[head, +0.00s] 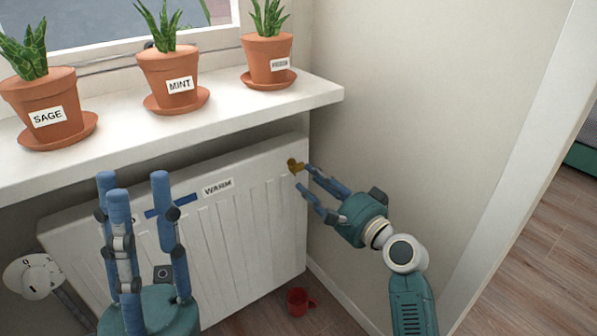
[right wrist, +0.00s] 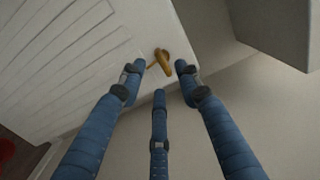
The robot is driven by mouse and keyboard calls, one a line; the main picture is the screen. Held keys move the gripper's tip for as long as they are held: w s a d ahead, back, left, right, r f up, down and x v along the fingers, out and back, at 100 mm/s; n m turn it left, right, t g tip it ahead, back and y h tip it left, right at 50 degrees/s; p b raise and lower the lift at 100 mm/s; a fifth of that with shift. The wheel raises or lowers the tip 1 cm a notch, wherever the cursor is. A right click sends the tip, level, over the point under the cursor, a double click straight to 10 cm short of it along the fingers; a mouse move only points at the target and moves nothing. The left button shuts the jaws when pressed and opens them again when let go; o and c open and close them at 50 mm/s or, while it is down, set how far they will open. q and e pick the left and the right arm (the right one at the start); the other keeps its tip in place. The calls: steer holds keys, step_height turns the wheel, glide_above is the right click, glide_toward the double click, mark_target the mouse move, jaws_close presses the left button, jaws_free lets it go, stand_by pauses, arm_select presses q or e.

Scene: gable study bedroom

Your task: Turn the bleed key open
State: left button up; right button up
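The brass bleed key (head: 294,166) sticks out of the upper right end of the white radiator (head: 262,210). It also shows in the right wrist view (right wrist: 162,62), just beyond my fingertips. My right gripper (head: 305,178) is open, its fingers pointing at the key. In the right wrist view, the key lies between the two upper fingertips (right wrist: 160,72), with the third finger below; I cannot tell whether any finger touches it. My left gripper (head: 132,182) is open and empty, fingers pointing up, in front of the radiator's left part.
Above the radiator, a white sill (head: 225,108) holds potted plants, including sage (head: 48,108) and mint (head: 172,78). A red cup (head: 298,302) stands on the floor below the radiator's right end. A white valve knob (head: 32,276) is at far left. A wall (head: 420,110) bounds the right.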

mark_target(299, 166)
steer(key=b+x, duration=0.1)
steer(key=x, duration=0.5)
steer(key=shift+b, duration=0.35)
jaws_close()
